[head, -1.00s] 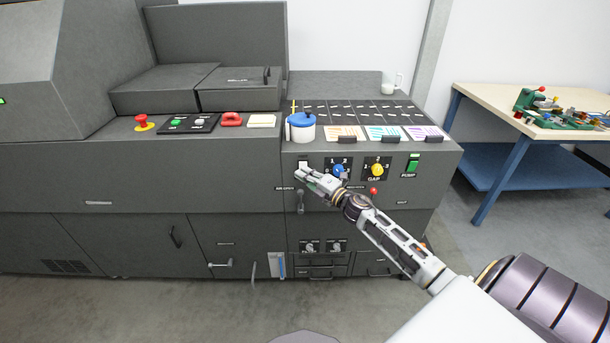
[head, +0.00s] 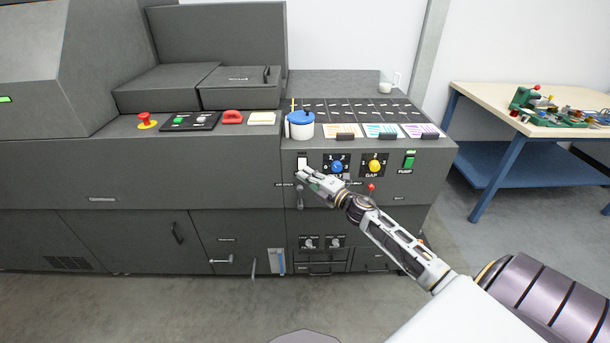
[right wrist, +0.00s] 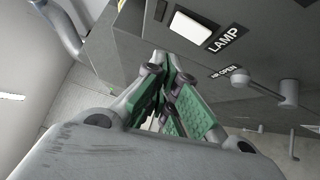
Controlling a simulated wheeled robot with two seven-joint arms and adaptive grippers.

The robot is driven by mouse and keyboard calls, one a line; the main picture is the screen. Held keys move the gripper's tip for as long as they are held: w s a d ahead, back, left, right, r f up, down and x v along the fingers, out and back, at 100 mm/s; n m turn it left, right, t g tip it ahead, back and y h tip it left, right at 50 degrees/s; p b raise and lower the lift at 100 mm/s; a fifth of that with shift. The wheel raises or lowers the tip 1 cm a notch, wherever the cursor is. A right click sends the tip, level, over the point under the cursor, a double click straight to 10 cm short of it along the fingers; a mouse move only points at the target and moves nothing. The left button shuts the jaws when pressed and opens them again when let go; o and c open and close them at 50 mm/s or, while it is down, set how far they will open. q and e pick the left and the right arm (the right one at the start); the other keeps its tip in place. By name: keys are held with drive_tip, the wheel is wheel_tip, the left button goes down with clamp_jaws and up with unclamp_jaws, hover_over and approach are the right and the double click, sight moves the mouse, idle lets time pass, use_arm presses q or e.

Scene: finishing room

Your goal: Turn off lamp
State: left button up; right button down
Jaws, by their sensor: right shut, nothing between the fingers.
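The lamp switch (right wrist: 191,28) is a white rocker in a dark frame, with the label LAMP (right wrist: 226,38) beside it in the right wrist view. In the head view the white switch (head: 302,161) sits on the machine's front panel. My right gripper (head: 302,174) is just below the switch in the head view, its closed fingertips empty. In the right wrist view the green-padded fingertips (right wrist: 160,62) meet close to the switch; I cannot tell whether they touch the panel. My left gripper is not in view.
A blue knob (head: 337,167), a yellow knob (head: 374,166) and a green push button (head: 409,161) lie right of the switch. A small lever (head: 299,198) hangs below it. A blue-lidded jar (head: 301,125) stands on the ledge above.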

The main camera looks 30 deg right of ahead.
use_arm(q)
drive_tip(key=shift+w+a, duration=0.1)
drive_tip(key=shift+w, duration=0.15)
use_arm(e)
drive_tip(key=v, duration=0.8)
drive_tip(key=shift+s+r, duration=0.3)
drive_tip(key=shift+r, duration=0.5)
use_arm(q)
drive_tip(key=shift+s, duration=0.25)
use_arm(e)
drive_tip(key=shift+d+f, duration=0.1)
